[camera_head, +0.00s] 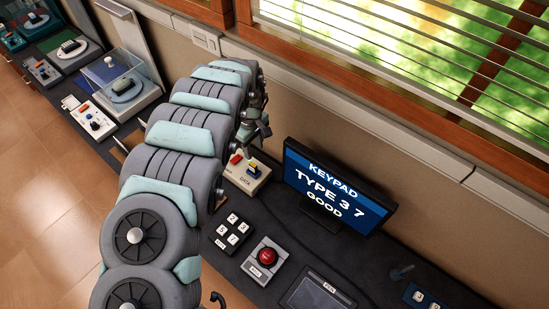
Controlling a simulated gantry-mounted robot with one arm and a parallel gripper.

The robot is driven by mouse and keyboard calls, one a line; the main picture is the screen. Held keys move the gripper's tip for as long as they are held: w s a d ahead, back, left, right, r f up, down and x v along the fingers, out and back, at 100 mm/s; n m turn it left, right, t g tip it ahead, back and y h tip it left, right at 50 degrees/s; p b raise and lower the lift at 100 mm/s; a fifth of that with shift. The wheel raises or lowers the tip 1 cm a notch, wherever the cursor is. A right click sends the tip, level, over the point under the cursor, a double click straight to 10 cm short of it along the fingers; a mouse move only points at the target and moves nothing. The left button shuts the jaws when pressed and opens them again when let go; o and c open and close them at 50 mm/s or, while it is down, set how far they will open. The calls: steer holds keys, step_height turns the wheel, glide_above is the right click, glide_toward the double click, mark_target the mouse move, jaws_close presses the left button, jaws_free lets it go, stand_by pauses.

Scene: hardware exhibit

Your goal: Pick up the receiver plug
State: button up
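No part in view is labelled as the receiver plug. A beige box (245,181), with lettering on its front, stands on the dark counter left of the screen. My gripper (257,133) is just above and behind this box, partly hidden by my arm. Its fingers are small and dark, and I cannot tell whether they are open or hold anything.
A screen (332,190) reading "KEYPAD TYPE 3 7 GOOD" stands right of the box. In front are a keypad (232,233), a red button (267,257) and a dark panel (316,294). A clear case (121,83) and other devices stand at left. Wall and window lie behind.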

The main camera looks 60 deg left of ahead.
mark_target(253, 165)
steer(key=f, duration=0.3)
steer(key=shift+s+f, duration=0.3)
steer(key=shift+s, duration=0.1)
steer(key=shift+a+f, duration=0.1)
steer(key=shift+f, duration=3.5)
jaws_close()
steer(key=shift+r, duration=0.1)
